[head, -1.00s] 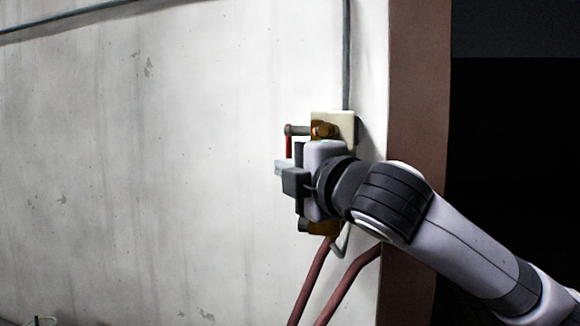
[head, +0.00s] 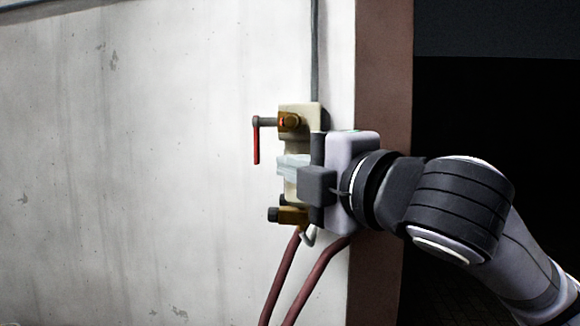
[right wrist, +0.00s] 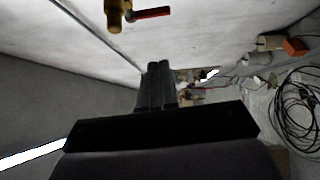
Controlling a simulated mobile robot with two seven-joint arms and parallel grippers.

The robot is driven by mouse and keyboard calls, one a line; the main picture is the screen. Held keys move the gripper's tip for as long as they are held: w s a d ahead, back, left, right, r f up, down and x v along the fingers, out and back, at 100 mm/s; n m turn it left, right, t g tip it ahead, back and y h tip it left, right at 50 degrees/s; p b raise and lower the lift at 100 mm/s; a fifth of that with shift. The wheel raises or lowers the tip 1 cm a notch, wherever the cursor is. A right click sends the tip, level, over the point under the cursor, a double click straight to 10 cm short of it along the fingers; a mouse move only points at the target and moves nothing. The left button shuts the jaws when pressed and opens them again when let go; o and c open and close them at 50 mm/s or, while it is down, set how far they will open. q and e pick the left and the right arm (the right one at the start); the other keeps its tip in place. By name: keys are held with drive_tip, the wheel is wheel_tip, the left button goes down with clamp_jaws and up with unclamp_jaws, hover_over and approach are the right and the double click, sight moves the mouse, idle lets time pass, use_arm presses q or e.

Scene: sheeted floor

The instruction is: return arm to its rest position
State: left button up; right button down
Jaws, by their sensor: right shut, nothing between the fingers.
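My right gripper (head: 288,166) is in front of the wall fixture in the head view, its fingers pointing left. Its fingers (right wrist: 158,86) are together with nothing between them in the right wrist view. My right arm comes in from the lower right. The fixture is a cream plate (head: 300,110) with a brass valve (head: 290,122) whose red lever (head: 257,145) hangs straight down. The gripper hides part of the plate. In the right wrist view the brass valve (right wrist: 117,14) and red lever (right wrist: 152,13) are apart from the fingers. My left gripper is not seen.
Two dark red hoses (head: 282,272) run down below a lower brass fitting (head: 291,215). A brown door frame (head: 383,90) and a dark opening stand at right. The right wrist view shows a black cable coil (right wrist: 298,115) and an orange block (right wrist: 294,46) on the floor.

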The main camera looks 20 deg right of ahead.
idle(0.3)
drive_tip(key=w+a+f+m+g+y+p, duration=0.1)
drive_tip(key=w+a+f+m, duration=0.15)
drive_tip(key=f, duration=0.45)
drive_tip(key=w+a+f+m+g+y+p, duration=0.15)
drive_tip(key=w+f, duration=0.25)
drive_tip(key=f, duration=0.4)
wheel_tip(320, 180, down, 15)
drive_tip(key=m+g+p, duration=0.1)
drive_tip(key=m+g, duration=0.1)
drive_tip(key=m, duration=0.4)
drive_tip(key=s+d+f+m+g+h+p, duration=0.1)
drive_tip(key=s+d+f+m+h, duration=0.1)
drive_tip(key=s+f, duration=0.8)
drive_tip(key=s+d+f+m+g+h+p, duration=0.1)
drive_tip(key=s+d+f+m+g+h, duration=0.1)
drive_tip(key=s+f+m, duration=0.4)
drive_tip(key=s+d+f, duration=0.1)
drive_tip(key=s+f, duration=0.4)
drive_tip(key=f, duration=0.4)
drive_tip(key=shift+s+d+f, duration=0.2)
drive_tip(key=shift+d+f, duration=0.1)
drive_tip(key=shift+d, duration=0.1)
